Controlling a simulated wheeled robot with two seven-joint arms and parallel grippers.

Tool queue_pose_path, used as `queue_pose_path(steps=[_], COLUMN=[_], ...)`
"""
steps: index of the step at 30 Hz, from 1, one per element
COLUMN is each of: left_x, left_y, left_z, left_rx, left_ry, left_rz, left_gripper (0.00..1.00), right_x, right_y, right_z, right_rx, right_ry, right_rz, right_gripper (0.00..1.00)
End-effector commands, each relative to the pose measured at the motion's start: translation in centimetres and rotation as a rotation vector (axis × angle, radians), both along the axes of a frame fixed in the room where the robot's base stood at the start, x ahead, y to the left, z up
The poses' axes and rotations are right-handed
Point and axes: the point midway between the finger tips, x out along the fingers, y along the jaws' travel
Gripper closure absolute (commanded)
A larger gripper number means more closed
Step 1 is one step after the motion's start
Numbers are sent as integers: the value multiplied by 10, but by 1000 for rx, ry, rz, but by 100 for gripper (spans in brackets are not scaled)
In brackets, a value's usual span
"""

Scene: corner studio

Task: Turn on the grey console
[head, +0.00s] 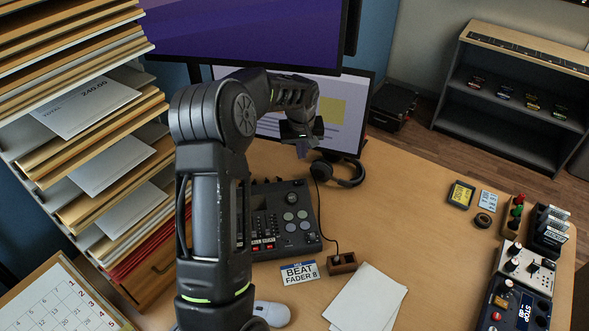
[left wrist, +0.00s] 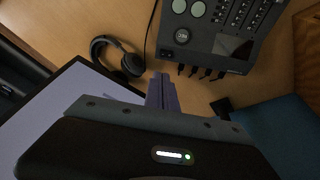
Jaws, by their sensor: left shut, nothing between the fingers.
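The grey console (head: 297,238) lies flat on the wooden desk, partly hidden behind my left arm in the head view. It has faders, red-marked keys and round pads. In the left wrist view the console (left wrist: 211,45) shows round pads, sliders, a dark panel and several cables at its rear edge. My left gripper (head: 303,149) points down above the desk behind the console, beside the headphones. It is shut and empty; its fingers (left wrist: 162,92) are together and apart from the console. I cannot see any lit lamp on the console. My right gripper is not in view.
Black headphones (head: 350,172) lie behind the console, near a monitor (head: 345,105). A "BEAT FADER 8" card (head: 300,272), a small wooden block (head: 342,263) and papers (head: 368,300) lie in front. Other devices (head: 527,268) stand at right. Shelved folders (head: 90,120) rise at left.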

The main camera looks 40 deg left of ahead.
Motion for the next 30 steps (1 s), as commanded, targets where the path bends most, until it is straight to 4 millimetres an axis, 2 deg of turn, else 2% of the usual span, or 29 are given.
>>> queue_pose_path(steps=[7, 20, 26, 30], left_x=[0, 1, 4, 9], left_y=[5, 4, 8, 13], left_z=[0, -5, -25, -50], left_rx=[31, 29, 29, 28], left_ry=[1, 1, 2, 4], left_rz=[73, 73, 74, 74], left_gripper=[100, 100, 100, 100], right_x=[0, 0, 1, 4], right_y=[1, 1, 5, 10], right_z=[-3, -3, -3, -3], right_rx=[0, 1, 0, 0], right_ry=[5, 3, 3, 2], right_rz=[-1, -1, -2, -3], right_gripper=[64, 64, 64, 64])
